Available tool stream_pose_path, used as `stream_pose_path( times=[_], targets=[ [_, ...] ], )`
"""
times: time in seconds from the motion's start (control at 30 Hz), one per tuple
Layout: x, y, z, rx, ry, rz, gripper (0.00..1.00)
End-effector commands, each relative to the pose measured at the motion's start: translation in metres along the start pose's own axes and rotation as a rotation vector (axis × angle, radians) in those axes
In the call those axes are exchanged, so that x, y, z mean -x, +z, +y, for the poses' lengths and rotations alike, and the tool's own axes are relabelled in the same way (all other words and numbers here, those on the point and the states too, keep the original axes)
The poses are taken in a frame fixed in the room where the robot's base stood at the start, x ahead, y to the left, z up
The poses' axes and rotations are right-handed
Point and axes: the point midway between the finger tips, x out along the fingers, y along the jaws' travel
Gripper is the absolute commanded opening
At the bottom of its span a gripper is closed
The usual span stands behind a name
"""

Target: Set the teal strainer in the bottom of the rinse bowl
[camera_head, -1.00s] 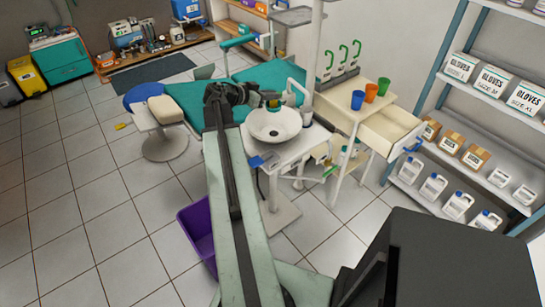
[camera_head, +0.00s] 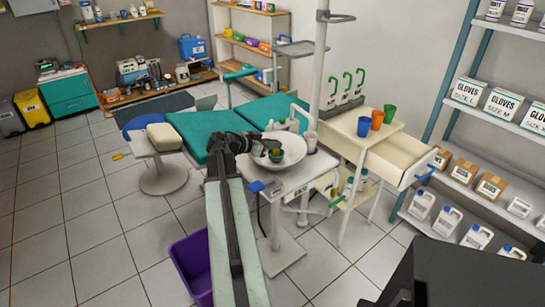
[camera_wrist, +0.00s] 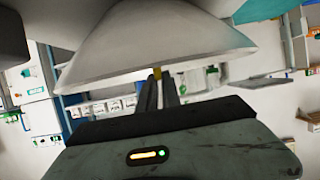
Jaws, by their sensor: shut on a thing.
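The white rinse bowl (camera_head: 296,152) sits on the white stand beside the teal dental chair. My gripper (camera_head: 266,151) reaches over the bowl's left side. It is shut on the small teal strainer (camera_head: 277,155), which shows a yellowish part on top and appears low over or inside the bowl. I cannot tell whether the strainer touches the bowl's bottom. In the wrist view the bowl (camera_wrist: 155,45) fills the upper middle, and its rim hides the fingertips; only a small yellow bit shows between the fingers.
A white curved spout (camera_head: 303,116) rises behind the bowl. A cream cart (camera_head: 350,128) with blue, orange and green cups stands to the right, its drawer (camera_head: 398,160) open. A purple bin (camera_head: 190,265) is on the floor below my arm. The teal chair (camera_head: 200,127) is behind left.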

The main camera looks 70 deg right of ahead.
Motion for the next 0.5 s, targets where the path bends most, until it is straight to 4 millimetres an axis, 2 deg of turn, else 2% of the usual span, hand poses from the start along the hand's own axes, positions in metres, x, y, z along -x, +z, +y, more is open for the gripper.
stream_pose_path(
  times=[0.03,0.27,0.4,0.5],
  targets=[
    [-0.0064,0.0150,0.0000,0.000,0.000,0.000,0.00],
    [-0.0051,0.0112,0.0003,0.000,0.001,0.000,0.00],
    [-0.0069,0.0154,0.0004,0.000,0.001,0.000,0.00],
    [-0.0065,0.0139,0.0004,0.000,0.001,0.000,0.30]
  ],
)
